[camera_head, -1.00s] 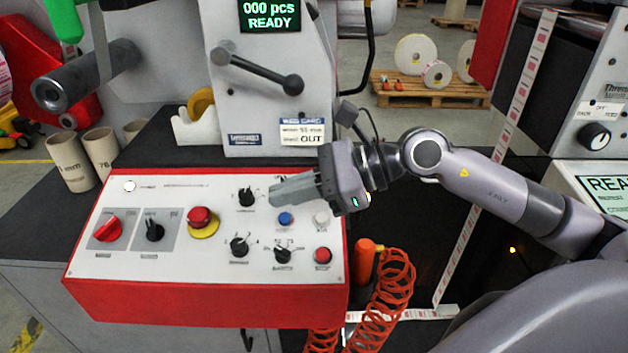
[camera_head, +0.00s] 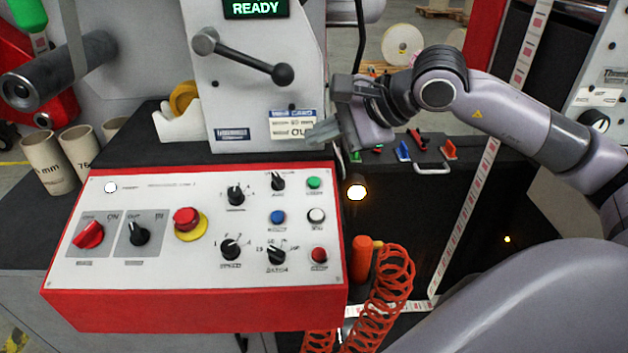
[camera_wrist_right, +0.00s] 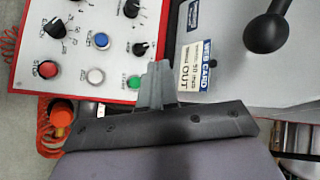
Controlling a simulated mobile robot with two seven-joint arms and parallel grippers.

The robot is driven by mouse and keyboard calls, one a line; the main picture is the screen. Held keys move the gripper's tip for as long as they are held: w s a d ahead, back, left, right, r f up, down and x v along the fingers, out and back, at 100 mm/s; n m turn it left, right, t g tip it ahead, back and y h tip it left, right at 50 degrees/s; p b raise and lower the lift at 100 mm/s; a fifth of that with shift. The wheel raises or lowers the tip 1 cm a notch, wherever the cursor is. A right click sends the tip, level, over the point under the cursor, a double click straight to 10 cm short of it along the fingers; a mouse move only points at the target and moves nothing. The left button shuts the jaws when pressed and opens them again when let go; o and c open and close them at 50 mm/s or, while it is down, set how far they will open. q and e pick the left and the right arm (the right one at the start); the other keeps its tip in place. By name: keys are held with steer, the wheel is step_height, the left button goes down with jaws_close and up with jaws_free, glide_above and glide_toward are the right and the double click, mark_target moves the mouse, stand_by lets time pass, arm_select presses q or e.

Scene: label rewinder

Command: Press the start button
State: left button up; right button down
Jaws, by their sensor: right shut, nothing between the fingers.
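The green start button (camera_head: 314,183) is at the upper right of the white-faced control panel (camera_head: 140,270) with a red frame. In the right wrist view the green button (camera_wrist_right: 134,82) shows just left of my fingers. My right gripper (camera_head: 322,132) is shut and empty, above and behind the panel's top right corner in the head view. Its closed grey fingers (camera_wrist_right: 158,72) point up the wrist picture, beside the button and seemingly apart from it. My left gripper is not in view.
The panel also carries a white button (camera_head: 316,215), a blue button (camera_head: 278,217), a red button (camera_head: 319,254), black knobs and a red emergency knob (camera_head: 186,218). An orange coiled hose (camera_head: 392,285) hangs at right. A black lever (camera_head: 245,58) and a READY display (camera_head: 255,8) are above.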

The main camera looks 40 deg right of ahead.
mark_target(314, 182)
steer(key=f+b, duration=0.1)
steer(key=f, duration=0.1)
steer(key=w+f+b, duration=0.1)
steer(key=f+b, duration=0.1)
steer(key=f, duration=0.1)
steer(key=d+f+b, duration=0.1)
steer(key=f+b, duration=0.1)
steer(key=f, duration=0.1)
steer(key=shift+w, duration=0.4)
steer(key=shift+w+d+f, duration=0.1)
steer(key=shift+f, duration=0.05)
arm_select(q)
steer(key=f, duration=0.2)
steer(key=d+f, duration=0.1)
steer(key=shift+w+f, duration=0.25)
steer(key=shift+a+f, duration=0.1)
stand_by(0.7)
arm_select(e)
steer(key=shift+w+f+b, duration=0.1)
steer(key=shift+f+b, duration=0.3)
steer(key=shift+b, duration=0.35)
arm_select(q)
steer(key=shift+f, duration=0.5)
